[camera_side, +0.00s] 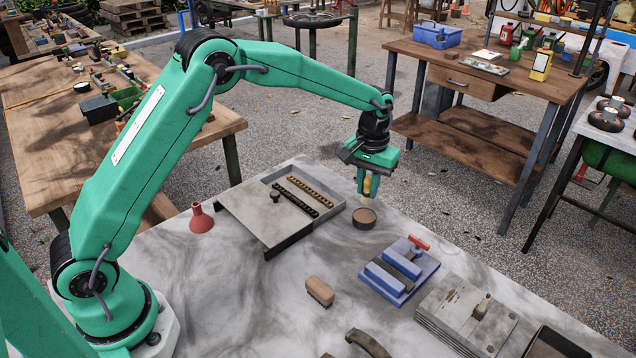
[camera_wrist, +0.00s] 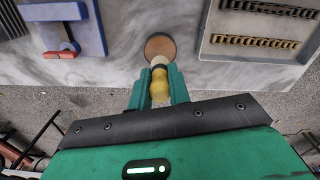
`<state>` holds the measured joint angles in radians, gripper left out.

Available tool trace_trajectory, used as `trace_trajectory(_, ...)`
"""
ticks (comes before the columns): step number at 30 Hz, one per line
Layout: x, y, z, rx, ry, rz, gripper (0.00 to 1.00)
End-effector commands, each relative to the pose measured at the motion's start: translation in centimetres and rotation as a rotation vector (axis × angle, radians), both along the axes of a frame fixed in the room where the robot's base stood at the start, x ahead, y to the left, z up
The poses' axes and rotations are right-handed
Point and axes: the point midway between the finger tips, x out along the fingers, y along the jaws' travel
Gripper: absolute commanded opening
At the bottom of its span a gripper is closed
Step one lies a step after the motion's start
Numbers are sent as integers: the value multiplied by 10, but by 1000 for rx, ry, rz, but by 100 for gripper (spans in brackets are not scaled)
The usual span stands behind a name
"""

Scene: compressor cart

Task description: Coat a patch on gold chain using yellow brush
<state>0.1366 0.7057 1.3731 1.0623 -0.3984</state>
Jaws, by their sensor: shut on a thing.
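My gripper (camera_side: 367,190) is shut on the yellow brush (camera_side: 367,184), which points down with its pale tip close to a small round dish (camera_side: 364,217) holding brown stuff. In the wrist view my gripper (camera_wrist: 159,88) grips the brush (camera_wrist: 160,86), and its tip overlaps the near rim of the dish (camera_wrist: 159,46). I cannot tell whether they touch. The gold chain (camera_side: 309,191) lies straight in a shallow grey tray (camera_side: 335,209), beside a black chain (camera_side: 295,197). In the wrist view the gold chain (camera_wrist: 255,42) is right of my gripper.
A grey lid plate (camera_side: 258,222) with a dark knob covers the tray's left part. A red funnel (camera_side: 201,219), a blue vise-like block (camera_side: 400,270), a wooden block (camera_side: 320,291) and a grey plate stack (camera_side: 467,312) stand on the table. Bare tabletop lies around the dish.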

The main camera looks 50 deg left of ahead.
Motion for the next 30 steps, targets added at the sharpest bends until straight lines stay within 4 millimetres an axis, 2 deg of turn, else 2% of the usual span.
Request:
trace_trajectory(12, 0, 0, -29, 0, 1, 0, 0)
trace_trajectory(30, 0, 0, -34, 0, 0, 0, 0)
